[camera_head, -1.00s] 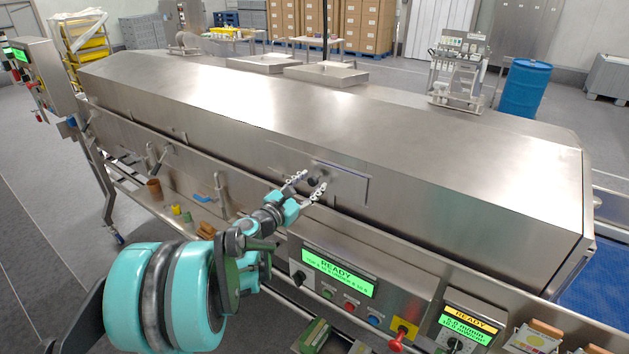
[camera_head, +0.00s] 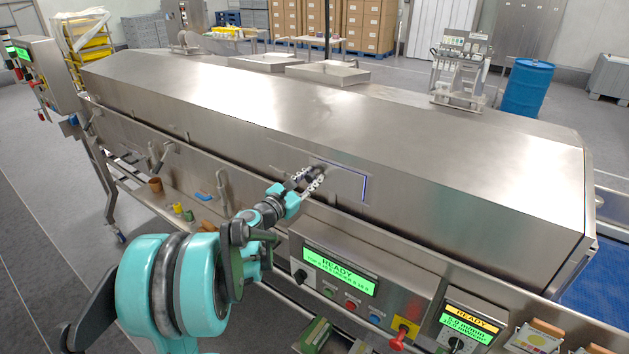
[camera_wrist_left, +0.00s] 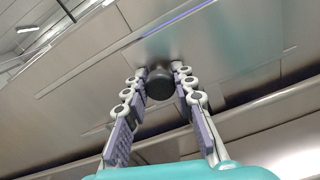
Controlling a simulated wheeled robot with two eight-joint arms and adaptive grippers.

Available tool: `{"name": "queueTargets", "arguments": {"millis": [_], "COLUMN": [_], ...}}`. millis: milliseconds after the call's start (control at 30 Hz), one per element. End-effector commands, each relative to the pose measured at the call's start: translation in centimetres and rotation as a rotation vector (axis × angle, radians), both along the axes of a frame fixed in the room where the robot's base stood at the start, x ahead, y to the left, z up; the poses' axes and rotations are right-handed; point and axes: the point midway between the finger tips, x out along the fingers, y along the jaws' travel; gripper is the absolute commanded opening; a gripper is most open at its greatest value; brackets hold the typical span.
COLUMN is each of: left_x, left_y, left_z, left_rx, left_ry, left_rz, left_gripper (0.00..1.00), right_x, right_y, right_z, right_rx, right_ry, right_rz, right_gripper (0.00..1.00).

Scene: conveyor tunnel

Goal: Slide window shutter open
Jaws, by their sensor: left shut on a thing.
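The window shutter (camera_head: 342,182) is a flat steel panel on the sloped front of the long tunnel. A thin blue strip shows along its right edge. The shutter also fills the area behind the fingers in the left wrist view (camera_wrist_left: 205,55). Its dark round knob (camera_wrist_left: 159,84) sits between the fingertips there; in the head view the fingers mostly hide it. My left gripper (camera_head: 314,174) is shut on the knob, with its fingers on either side of it in the left wrist view (camera_wrist_left: 159,82). My right gripper is not in view.
A control panel with a green READY screen (camera_head: 340,271) and buttons lies below and right of my left arm. A red knob (camera_head: 398,338) stands out at the lower right. A lower shelf (camera_head: 180,202) holds small items.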

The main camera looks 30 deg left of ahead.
Motion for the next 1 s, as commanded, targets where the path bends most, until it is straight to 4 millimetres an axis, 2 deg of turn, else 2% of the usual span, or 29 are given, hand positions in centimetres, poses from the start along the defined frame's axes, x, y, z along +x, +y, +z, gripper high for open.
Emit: {"name": "queueTargets", "arguments": {"millis": [300, 500, 700, 1000], "left_x": [0.6, 0.9, 1.2, 1.3], "left_y": [7.9, 12.5, 15.2, 16.1], "left_z": [-0.1, 0.0, 0.0, 0.1], "left_rx": [0.000, -0.001, -0.001, -0.001], "left_ry": [-0.001, -0.001, -0.001, -0.001], "left_rz": [0.007, 0.006, 0.004, 0.004], "left_gripper": [0.00, 0.00, 0.00, 0.00], "right_x": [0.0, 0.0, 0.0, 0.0], "right_y": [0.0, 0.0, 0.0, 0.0], "right_z": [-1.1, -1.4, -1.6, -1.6], "right_rx": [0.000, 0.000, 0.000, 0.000], "right_ry": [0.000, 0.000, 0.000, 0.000], "right_rz": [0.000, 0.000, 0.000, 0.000], "right_gripper": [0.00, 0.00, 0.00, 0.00]}}
